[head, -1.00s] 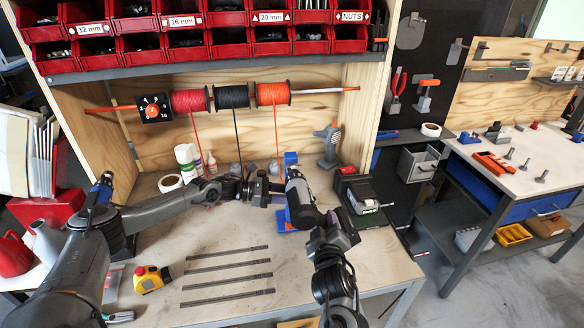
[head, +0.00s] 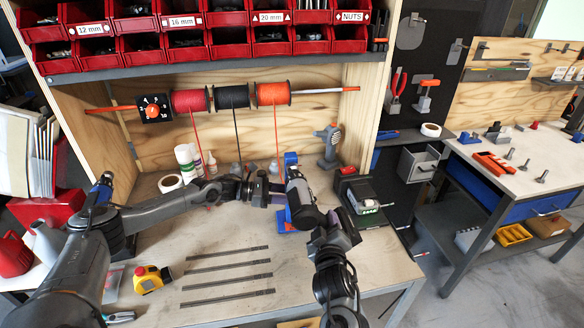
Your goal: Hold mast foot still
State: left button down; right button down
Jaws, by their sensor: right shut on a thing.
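My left gripper (head: 275,193) reaches in from the left, low over the middle of the workbench. My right gripper (head: 284,191) comes in from the lower right and meets it there. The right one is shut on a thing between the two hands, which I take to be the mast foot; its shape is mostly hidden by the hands. Whether the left jaws are open or shut is too small to tell. A blue piece (head: 283,221) with an orange edge lies on the bench below the hands. A blue upright part (head: 291,159) shows just behind them.
White bottles (head: 186,160) and a tape roll (head: 170,183) stand at the back left. A black-and-green box (head: 363,199) is close on the right. Spools (head: 232,96) hang above.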

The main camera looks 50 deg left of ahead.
pick_arm(q)
jog(key=shift+s+d+f, duration=0.15)
jog(key=shift+f, duration=0.2)
pick_arm(e)
jog(key=shift+s+r, duration=0.25)
jog(key=shift+r, duration=0.1)
jog(key=shift+s+d+f, duration=0.1)
jog(key=shift+s+d, duration=0.35)
jog(key=shift+d, duration=0.4)
jog(key=shift+s+d+r, duration=0.1)
jog(key=shift+s+d, duration=0.3)
jog(key=shift+d, duration=0.5)
jog(key=shift+s+d+f, duration=0.1)
jog(key=shift+s+d, duration=0.35)
jog(key=shift+d, duration=0.4)
pick_arm(q)
jog(key=c, duration=1)
grip_release()
jog(key=o, duration=0.5)
jog(key=shift+r, duration=0.15)
jog(key=shift+s, duration=0.1)
